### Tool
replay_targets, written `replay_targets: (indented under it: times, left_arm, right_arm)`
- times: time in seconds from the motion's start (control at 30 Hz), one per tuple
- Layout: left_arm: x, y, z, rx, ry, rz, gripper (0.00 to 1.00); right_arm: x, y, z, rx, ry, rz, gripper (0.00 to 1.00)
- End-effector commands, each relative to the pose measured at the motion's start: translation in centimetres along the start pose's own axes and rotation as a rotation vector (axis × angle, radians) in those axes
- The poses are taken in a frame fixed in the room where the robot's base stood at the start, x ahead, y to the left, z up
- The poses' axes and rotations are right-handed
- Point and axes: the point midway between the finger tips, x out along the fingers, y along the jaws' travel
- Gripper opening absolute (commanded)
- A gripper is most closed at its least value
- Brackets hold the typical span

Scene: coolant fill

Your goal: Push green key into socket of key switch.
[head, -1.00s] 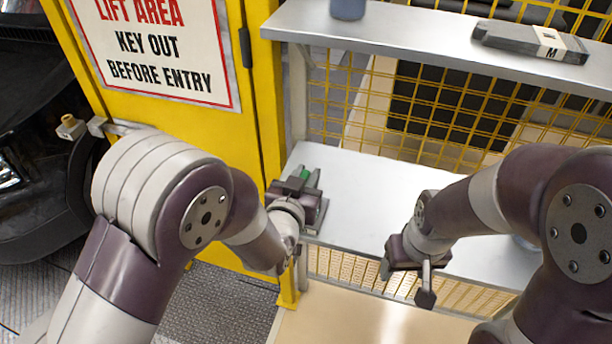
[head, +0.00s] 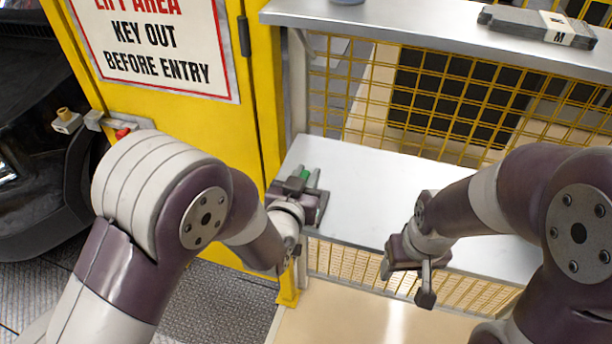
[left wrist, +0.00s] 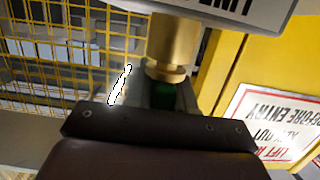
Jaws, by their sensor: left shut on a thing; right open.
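My left gripper (head: 297,187) is at the left end of the grey counter, beside the yellow post, and is shut on the green key. A bit of the green key (head: 305,174) shows between its dark fingers. In the left wrist view the green part (left wrist: 172,97) sits between the fingers, with a brass cylinder (left wrist: 172,45) in line beyond it. I cannot tell whether the brass belongs to the key or to a socket. I cannot make out the key switch for certain. My right gripper (head: 427,283) is open and empty at the counter's front edge.
The counter (head: 375,190) is clear between my grippers. A shelf (head: 430,32) with a dark labelled box (head: 537,25) runs above it, before yellow mesh. A yellow door with a warning sign (head: 160,45) and a brass-topped latch (head: 66,120) stands left.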

Motion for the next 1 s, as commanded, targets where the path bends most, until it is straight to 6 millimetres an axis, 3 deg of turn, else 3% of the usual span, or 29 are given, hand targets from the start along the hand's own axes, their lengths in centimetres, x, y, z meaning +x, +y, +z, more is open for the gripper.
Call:
replay_targets:
  times: [0.27, 0.3, 0.37, 0.73, 0.87, 1.0]
  left_arm:
    - [0.2, 0.0, 0.8, 0.0, 0.001, 0.0, 0.0]
    - [0.1, 0.0, 0.6, 0.0, 0.001, 0.0, 0.36]
    - [0.1, 0.0, 0.6, 0.0, 0.001, 0.0, 0.53]
    - [-0.6, 0.0, 0.7, 0.0, -0.001, 0.0, 0.53]
    - [-2.9, 0.1, 0.8, 0.0, 0.001, 0.002, 0.53]
    - [-6.5, 0.1, 0.7, -0.001, 0.002, 0.003, 0.53]
  right_arm:
    - [0.8, 0.0, 0.1, 0.0, 0.0, 0.0, 0.63]
    - [0.6, 0.0, 0.1, 0.0, 0.0, 0.0, 0.63]
    - [0.6, 0.0, 0.1, 0.0, 0.0, 0.0, 0.63]
    - [0.8, 0.0, 0.1, 0.0, 0.0, 0.0, 0.63]
    - [1.3, 0.0, 0.1, 0.0, 0.0, 0.0, 0.63]
    - [1.7, 0.0, 0.2, 0.0, 0.0, 0.0, 0.63]
